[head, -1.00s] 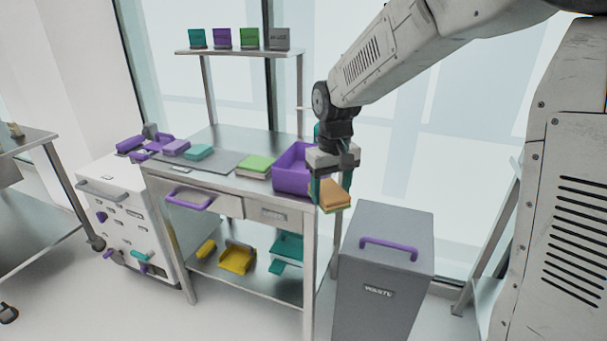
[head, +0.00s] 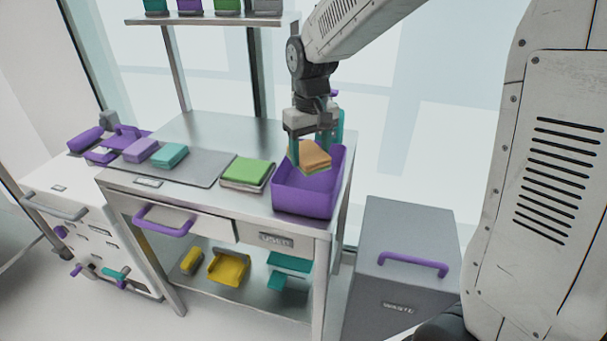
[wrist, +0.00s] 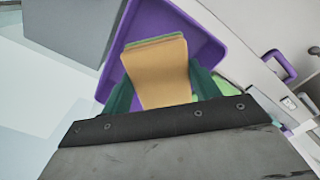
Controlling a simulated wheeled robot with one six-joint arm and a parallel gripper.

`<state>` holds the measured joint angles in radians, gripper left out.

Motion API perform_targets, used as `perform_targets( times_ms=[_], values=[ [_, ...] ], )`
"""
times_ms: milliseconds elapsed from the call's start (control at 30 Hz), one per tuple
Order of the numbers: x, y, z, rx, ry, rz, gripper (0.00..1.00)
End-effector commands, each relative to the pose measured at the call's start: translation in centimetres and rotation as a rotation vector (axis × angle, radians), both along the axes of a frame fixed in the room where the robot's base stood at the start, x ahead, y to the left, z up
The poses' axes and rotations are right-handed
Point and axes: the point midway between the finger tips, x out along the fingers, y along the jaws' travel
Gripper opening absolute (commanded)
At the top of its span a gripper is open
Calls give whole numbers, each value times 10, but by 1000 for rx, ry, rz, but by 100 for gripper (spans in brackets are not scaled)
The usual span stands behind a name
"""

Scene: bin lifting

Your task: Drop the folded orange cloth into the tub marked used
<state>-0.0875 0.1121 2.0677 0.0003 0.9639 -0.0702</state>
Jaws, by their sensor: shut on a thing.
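The folded orange cloth (head: 311,155) is in my gripper (head: 310,158), whose teal fingers are shut on it. A green layer shows along its lower edge. The cloth is held over the purple tub (head: 305,201), around rim height in the head view; I cannot tell how far it is above the floor of the tub. In the wrist view the cloth (wrist: 158,75) lies between the fingers, with the purple tub (wrist: 215,48) behind it. No marking is readable on the tub itself. The tub's floor is mostly hidden by the cloth and gripper.
A folded green cloth (head: 247,171) lies left of the tub on the steel bench (head: 215,128). Purple (head: 140,150) and teal (head: 170,155) cloths lie farther left. A grey waste bin (head: 405,255) with a purple handle stands right of the bench. A shelf (head: 215,20) rises behind.

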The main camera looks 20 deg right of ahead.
Motion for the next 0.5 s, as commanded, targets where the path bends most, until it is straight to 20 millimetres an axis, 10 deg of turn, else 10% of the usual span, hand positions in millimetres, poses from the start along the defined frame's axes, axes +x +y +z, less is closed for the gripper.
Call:
perform_targets(
  times_ms=[500],
  values=[
    [-1,-1,-69,0,3,-2,43]
  ],
)
